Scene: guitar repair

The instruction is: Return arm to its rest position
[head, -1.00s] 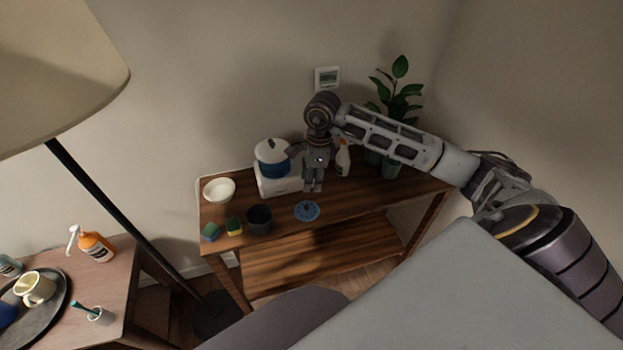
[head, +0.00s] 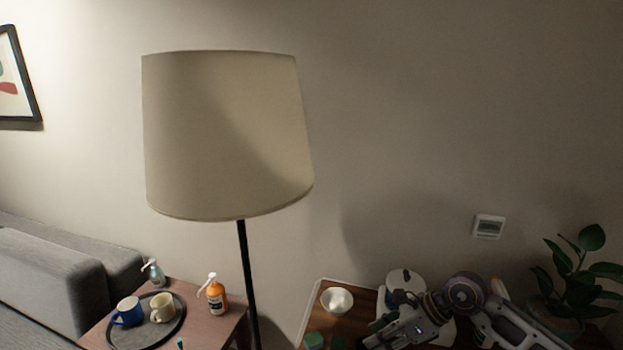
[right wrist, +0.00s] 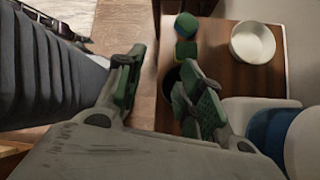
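My right arm comes into the head view from the lower right. Its gripper (head: 372,340) is over the wooden console table, at the bottom of the picture. In the right wrist view my right gripper (right wrist: 160,90) has its green-padded fingers spread apart, with nothing between them. The wooden table top (right wrist: 222,88) lies beyond the fingers. My left gripper is in neither view.
The pot's blue side (right wrist: 265,128) is close to the right gripper. A floor lamp (head: 228,135) and plant (head: 580,270) flank the arm.

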